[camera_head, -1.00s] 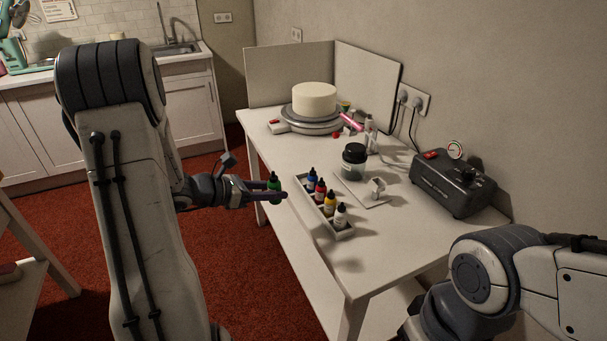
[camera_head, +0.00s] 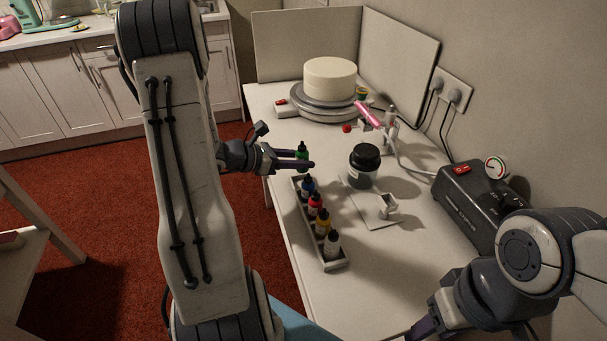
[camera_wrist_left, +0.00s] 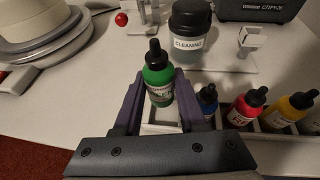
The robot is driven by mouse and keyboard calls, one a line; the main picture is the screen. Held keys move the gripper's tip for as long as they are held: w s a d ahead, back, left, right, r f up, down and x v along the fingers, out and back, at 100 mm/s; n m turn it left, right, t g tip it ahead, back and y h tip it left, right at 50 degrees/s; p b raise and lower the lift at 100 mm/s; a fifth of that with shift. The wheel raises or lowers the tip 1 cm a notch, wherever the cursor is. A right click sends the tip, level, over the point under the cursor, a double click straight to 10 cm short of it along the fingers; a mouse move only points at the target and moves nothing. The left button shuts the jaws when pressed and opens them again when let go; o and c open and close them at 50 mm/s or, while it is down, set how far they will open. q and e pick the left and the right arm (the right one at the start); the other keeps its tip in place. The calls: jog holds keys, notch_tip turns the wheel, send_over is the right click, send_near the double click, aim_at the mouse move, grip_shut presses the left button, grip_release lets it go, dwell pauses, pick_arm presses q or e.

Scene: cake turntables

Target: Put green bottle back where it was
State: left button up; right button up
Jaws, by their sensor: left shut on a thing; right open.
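The green bottle (camera_wrist_left: 158,76) is upright between the fingers of my left gripper (camera_wrist_left: 152,105), which is shut on it. In the head view the green bottle (camera_head: 302,151) is at the far end of the bottle tray (camera_head: 336,266). In the left wrist view a bare white end of the tray (camera_wrist_left: 161,122) shows just below the bottle, beside the blue bottle (camera_wrist_left: 207,99). I cannot tell whether the bottle's base touches the tray. My right gripper (camera_head: 425,328) is low at the bottom of the head view, partly cut off, open and away from the bottles.
The tray also holds red (camera_head: 315,206), yellow (camera_head: 322,224) and white (camera_head: 332,244) bottles. A dark cleaning jar (camera_head: 364,166) stands to the right. A cake on a turntable (camera_head: 325,108) is behind, and a compressor (camera_head: 476,205) is at right. The table's front is clear.

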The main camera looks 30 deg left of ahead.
aim_at(301, 175)
pick_arm(q)
notch_tip(301, 175, down, 5)
jog(key=shift+f, duration=0.1)
jog(key=shift+d+b, duration=0.1)
jog(key=shift+b, duration=0.2)
jog(key=shift+f, duration=0.2)
jog(key=o, duration=0.6)
jog(key=shift+r, duration=0.1)
